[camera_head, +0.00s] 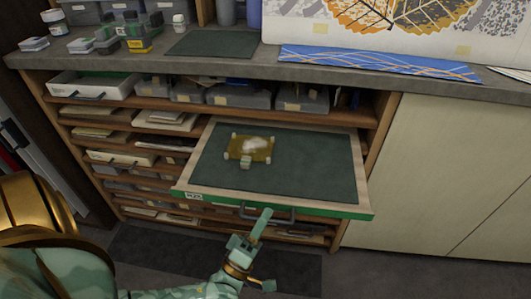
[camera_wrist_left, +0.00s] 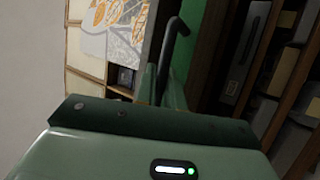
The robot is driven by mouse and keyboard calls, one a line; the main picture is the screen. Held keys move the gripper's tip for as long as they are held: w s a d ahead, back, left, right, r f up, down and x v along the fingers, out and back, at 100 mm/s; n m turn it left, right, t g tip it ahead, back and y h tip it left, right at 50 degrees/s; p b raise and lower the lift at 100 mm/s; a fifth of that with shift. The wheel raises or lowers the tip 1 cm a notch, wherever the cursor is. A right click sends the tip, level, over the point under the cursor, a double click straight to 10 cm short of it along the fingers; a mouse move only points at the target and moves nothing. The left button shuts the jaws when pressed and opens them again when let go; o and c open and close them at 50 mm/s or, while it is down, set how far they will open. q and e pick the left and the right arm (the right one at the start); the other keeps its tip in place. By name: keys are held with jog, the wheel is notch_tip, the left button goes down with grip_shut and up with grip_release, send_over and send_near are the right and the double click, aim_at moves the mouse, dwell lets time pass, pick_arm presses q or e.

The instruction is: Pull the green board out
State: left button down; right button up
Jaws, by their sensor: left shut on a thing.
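The green board (camera_head: 275,205) is a flat pull-out shelf with a green front edge, a wooden rim and a dark green top. It stands well out of the cabinet, level. Its dark bar handle (camera_head: 288,220) is on the front edge; the handle also shows in the left wrist view (camera_wrist_left: 178,35). In the left wrist view, the fingers (camera_wrist_left: 167,85) partly hide the handle. My right gripper is in neither view.
A small brownish-yellow piece with pale corner blocks (camera_head: 236,148) lies on the board. The wooden cabinet (camera_head: 380,120) holds several other shelves and trays. The grey counter (camera_head: 345,80) above carries jars, a dark mat and a leaf picture. Floor in front is open.

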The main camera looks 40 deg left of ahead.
pick_arm(q)
jog(key=shift+s+d+f+p, duration=0.1)
jog(key=shift+s+d, duration=0.35)
jog(key=shift+s, duration=0.3)
jog(key=shift+s+d+r+p, duration=0.15)
jog(key=shift+s+d, duration=0.3)
jog(key=shift+s, duration=0.25)
jog(key=shift+s+d+f+p, duration=0.15)
jog(key=shift+s+d, duration=0.3)
jog(key=shift+s, duration=0.3)
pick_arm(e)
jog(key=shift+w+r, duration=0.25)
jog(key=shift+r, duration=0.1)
pick_arm(q)
jog(key=c, duration=1.8)
grip_release()
